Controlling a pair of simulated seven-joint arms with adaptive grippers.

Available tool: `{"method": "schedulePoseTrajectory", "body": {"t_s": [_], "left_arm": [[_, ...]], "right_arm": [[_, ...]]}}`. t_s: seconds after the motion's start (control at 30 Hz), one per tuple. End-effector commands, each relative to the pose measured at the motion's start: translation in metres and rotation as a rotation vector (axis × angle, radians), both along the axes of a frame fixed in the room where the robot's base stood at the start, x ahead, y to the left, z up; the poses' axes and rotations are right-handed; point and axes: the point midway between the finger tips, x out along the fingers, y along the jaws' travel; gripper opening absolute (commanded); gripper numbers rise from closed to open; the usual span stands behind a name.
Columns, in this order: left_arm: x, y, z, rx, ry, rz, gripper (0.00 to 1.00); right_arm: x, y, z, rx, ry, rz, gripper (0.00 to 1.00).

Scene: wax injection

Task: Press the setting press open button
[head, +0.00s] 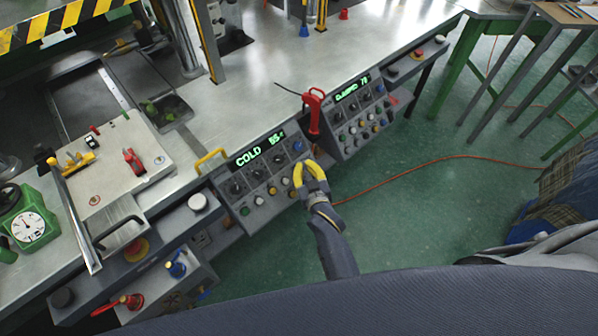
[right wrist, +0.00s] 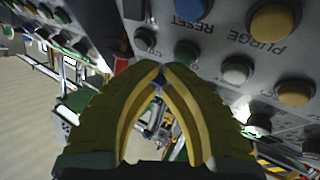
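The control panel with the green "COLD" display (head: 262,150) stands at the front edge of the press table. My right gripper (head: 305,167), with yellow fingers, is just in front of this panel's right side, close to its buttons. In the right wrist view its fingertips (right wrist: 164,72) come together with nothing seen between them. Just beyond the tips are a green button (right wrist: 187,52) and a dark button (right wrist: 145,38); contact cannot be told. A blue button (right wrist: 192,8) is by the label RESET. I cannot read a press open label. My left gripper is not in view.
A second panel (head: 358,115) with a green display is to the right, with a red-handled tool (head: 314,108) between the panels. A yellow handle (head: 211,158) is at the left. A yellow button (right wrist: 272,22) is by the label PURGE. Open green floor (head: 420,185) lies to the right.

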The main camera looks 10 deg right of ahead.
Motion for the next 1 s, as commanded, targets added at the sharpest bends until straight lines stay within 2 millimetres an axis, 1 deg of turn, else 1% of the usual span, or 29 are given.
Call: {"method": "schedulePoseTrajectory", "body": {"t_s": [1.0], "left_arm": [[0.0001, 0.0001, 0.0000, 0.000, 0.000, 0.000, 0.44]], "right_arm": [[0.0050, 0.0025, -0.0052, 0.000, 0.001, 0.000, 0.00]]}}
